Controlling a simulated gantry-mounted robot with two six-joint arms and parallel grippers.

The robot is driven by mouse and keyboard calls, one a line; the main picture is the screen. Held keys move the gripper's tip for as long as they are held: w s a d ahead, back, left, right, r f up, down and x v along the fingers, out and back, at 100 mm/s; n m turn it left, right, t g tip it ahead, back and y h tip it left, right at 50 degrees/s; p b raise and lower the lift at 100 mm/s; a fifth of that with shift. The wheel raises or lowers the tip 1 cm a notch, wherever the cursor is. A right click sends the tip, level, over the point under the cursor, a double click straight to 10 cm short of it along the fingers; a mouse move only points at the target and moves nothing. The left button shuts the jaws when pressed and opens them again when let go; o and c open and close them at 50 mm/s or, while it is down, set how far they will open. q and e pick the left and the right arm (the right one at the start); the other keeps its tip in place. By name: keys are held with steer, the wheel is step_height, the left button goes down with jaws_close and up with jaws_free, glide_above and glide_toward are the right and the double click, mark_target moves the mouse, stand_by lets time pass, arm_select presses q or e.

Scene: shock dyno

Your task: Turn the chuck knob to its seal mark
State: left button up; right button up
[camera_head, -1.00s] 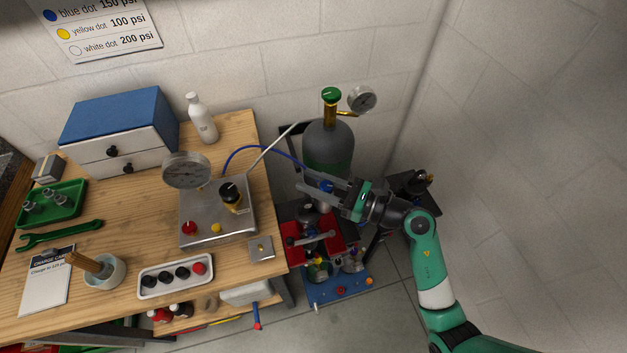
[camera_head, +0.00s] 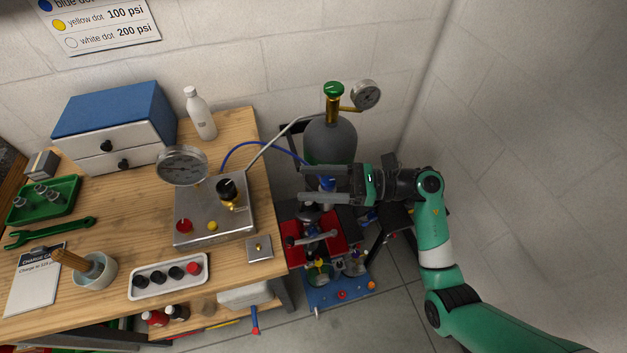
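A blue knob (camera_head: 328,183), which I take to be the chuck knob, is below the grey gas cylinder, near the end of the blue hose. My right gripper (camera_head: 303,182) reaches in from the right, its two grey fingers level and apart. The blue knob lies between the fingers, and their tips extend left past it. I cannot tell whether both fingers press on it. The seal mark cannot be made out. My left gripper is not in view.
The grey cylinder (camera_head: 331,138) with its green valve and gauge stands behind the gripper. A red fixture (camera_head: 330,248) is below it. The wooden bench (camera_head: 130,215) at left carries a steel panel (camera_head: 205,232) with gauge and knobs. Open floor lies at lower right.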

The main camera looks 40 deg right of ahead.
steer(key=v, duration=1.1)
steer(key=shift+s+d, duration=0.15)
steer(key=shift+s, duration=0.05)
steer(key=shift+r, duration=0.1)
